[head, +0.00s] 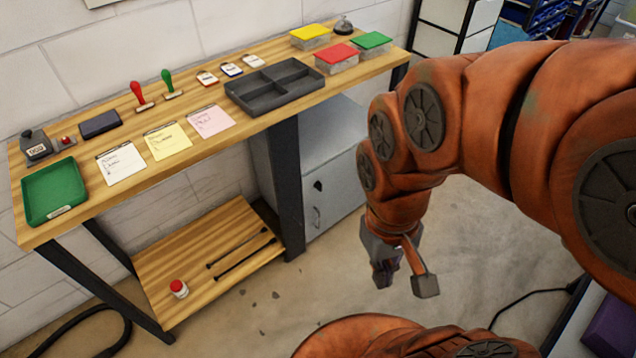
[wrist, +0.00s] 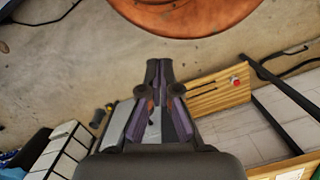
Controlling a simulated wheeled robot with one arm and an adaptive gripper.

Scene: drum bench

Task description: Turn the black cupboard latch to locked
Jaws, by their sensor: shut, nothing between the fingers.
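The black latch (head: 318,186) is a small dark piece on the grey cupboard (head: 342,190) under the right part of the bench. It is too small to tell how it is turned. My gripper (head: 383,279) points down above the floor, in front of the cupboard and to the right of the latch in the head view, apart from it. In the wrist view my gripper (wrist: 159,64) has its fingers together at the tips, with nothing held. The grey cupboard (wrist: 117,124) shows behind the fingers there, and they hide part of its front.
The wooden bench (head: 225,130) carries a green tray (head: 50,188), papers, stamps, a dark divided tray (head: 275,98) and lidded boxes. Its lower shelf (head: 205,250) holds a red button (head: 178,287) and two black rods. The concrete floor before the cupboard is open. A cable lies at the right.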

